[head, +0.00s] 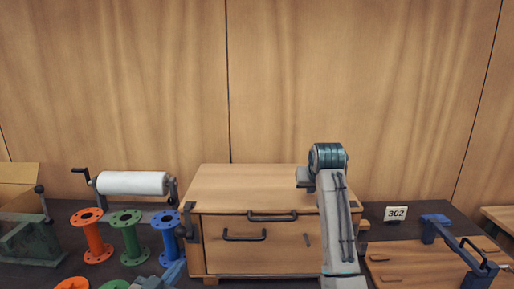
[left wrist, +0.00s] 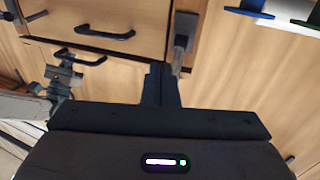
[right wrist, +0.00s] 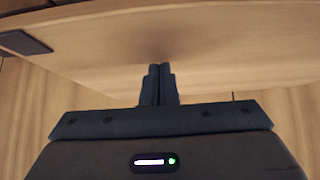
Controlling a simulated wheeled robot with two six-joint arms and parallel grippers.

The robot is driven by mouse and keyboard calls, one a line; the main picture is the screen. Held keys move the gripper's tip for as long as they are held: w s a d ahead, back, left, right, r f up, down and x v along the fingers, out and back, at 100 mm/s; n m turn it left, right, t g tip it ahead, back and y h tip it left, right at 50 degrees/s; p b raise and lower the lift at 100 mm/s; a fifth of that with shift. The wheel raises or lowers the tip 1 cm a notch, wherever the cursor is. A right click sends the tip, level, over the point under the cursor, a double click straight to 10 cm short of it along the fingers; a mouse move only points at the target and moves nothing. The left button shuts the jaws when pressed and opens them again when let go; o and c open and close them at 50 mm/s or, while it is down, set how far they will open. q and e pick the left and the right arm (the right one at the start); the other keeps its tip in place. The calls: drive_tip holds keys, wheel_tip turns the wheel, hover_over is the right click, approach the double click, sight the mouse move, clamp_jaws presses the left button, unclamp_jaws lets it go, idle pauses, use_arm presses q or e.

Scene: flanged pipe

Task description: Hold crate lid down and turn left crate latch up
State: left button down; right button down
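The wooden crate (head: 214,260) stands mid-table with its lid (head: 235,182) lying flat on top. The left crate latch (head: 188,219) is a dark grey piece at the crate's left front edge. It also shows in the left wrist view (left wrist: 184,38). My left gripper (left wrist: 162,68) is shut and empty, its fingertips close beside the latch's end; I cannot tell whether they touch. My right gripper (right wrist: 160,68) is shut and empty, its fingertips at the lid's wooden surface, apparently touching. In the head view my right arm hides part of the crate's front.
Orange (head: 92,236), green (head: 130,238) and blue (head: 167,237) flanged spools stand left of the crate, before a white roll (head: 132,183). A wooden board with a blue clamp (head: 436,230) and a "302" sign (head: 396,213) are right. Dark handles (head: 244,236) project from the crate's front.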

wheel_tip(320, 180, up, 7)
drive_tip(key=p, duration=0.6)
drive_tip(key=shift+r, duration=0.15)
